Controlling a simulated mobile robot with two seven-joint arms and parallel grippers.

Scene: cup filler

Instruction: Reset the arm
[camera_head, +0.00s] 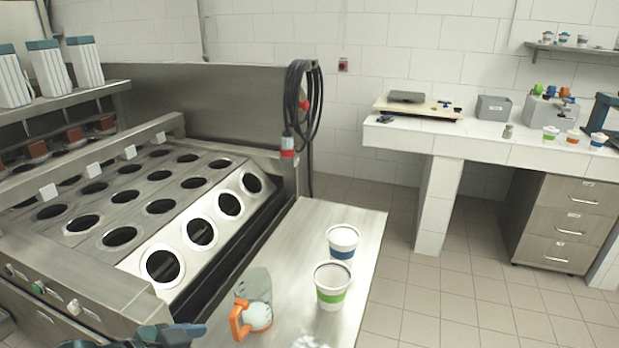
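My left gripper (188,332) shows only in part at the bottom edge, left of the small metal table (290,255). It is dark and cut off by the frame, and I cannot tell whether its fingers are apart. Nothing is visibly held in it. My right gripper is not in view. On the metal table stand a white cup with a blue band (342,243) and a white cup with a green band (330,287), both upright. A clear scoop with an orange handle (251,308) stands near them, with white contents in its lower part.
A metal filling machine (75,240) with rows of round holes borders the table on the left. A whitish thing (309,342) is cut off at the bottom edge. A tiled counter (490,140) with cups stands at the back right. The floor between is clear.

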